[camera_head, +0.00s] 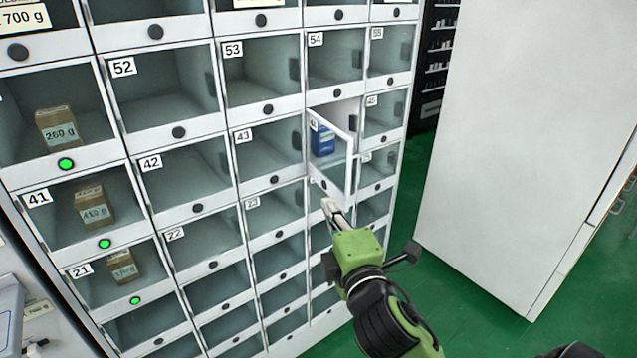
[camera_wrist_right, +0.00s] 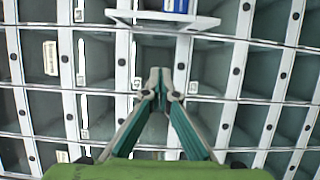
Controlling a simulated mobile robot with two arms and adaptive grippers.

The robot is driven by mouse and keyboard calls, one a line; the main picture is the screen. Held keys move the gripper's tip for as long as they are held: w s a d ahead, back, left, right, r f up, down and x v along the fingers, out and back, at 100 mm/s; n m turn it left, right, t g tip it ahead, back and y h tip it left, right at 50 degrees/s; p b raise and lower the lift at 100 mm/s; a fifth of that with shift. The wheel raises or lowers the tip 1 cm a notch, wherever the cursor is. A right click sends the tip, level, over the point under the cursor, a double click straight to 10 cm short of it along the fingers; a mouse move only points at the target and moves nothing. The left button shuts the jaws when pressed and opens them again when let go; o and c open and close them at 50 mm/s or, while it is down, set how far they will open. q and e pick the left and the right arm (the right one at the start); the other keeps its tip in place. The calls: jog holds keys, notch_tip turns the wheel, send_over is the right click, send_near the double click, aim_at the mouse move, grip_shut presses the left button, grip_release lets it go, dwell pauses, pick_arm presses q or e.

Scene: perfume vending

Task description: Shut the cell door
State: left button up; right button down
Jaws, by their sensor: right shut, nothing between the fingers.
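The cell door (camera_head: 346,165) stands ajar, swung out from a cell in the column below cell 54. It has a white frame and a clear pane. A blue box (camera_head: 322,141) sits inside that cell, seen partly through the pane. My right gripper (camera_head: 328,205) is shut and empty, just below the door's lower edge; I cannot tell whether it touches the door. In the right wrist view, the shut fingertips (camera_wrist_right: 159,72) point at the cabinet, below the open door (camera_wrist_right: 165,19) and the blue box (camera_wrist_right: 176,5). My left gripper is not in view.
The cabinet has rows of closed clear-fronted cells with round dark knobs. Several cells at left hold brown boxes, such as the one labelled 260 g (camera_head: 57,128), with green lights. A tall white panel (camera_head: 530,130) stands at right, with green floor (camera_head: 460,290) between.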

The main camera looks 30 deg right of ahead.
aim_at(335, 178)
jog(key=w+d+p, duration=0.1)
jog(key=w+d, duration=0.1)
jog(key=w, duration=0.1)
jog(key=w+d+p, duration=0.1)
jog(key=w+d, duration=0.2)
jog(key=w+d+p, duration=0.1)
jog(key=w+d, duration=0.1)
jog(key=w, duration=0.1)
jog(key=shift+d+p, duration=0.15)
jog(key=shift+p, duration=0.25)
jog(key=shift+w+f, duration=0.1)
